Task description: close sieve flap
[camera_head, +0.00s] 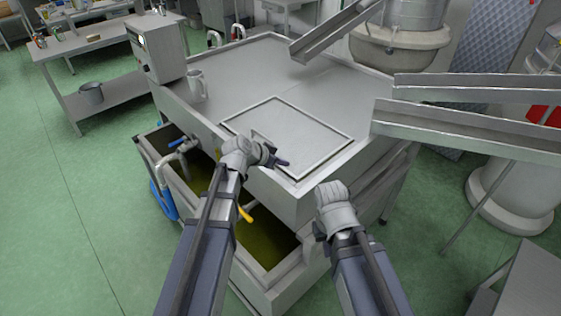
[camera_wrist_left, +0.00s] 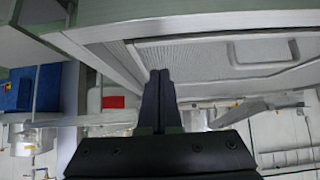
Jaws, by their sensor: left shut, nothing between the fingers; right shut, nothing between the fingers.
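The sieve flap (camera_head: 300,128) is a pale rectangular panel with a raised rim, on the grey steel top of the machine. It looks flat or nearly flat; I cannot tell whether it is fully seated. The left wrist view shows its edge, fine mesh and a raised grey shape (camera_wrist_left: 262,52). My left gripper (camera_head: 281,162) is shut and empty, at the flap's near left edge; its dark fingers (camera_wrist_left: 158,95) appear close to the rim, contact unclear. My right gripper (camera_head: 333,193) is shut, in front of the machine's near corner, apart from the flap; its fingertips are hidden.
A grey mug (camera_head: 197,85) and a control box (camera_head: 157,50) stand on the machine's left side. An open trough (camera_head: 160,157) with greenish liquid lies below. Metal chutes (camera_head: 465,122) reach in from the right. Green floor is free at left.

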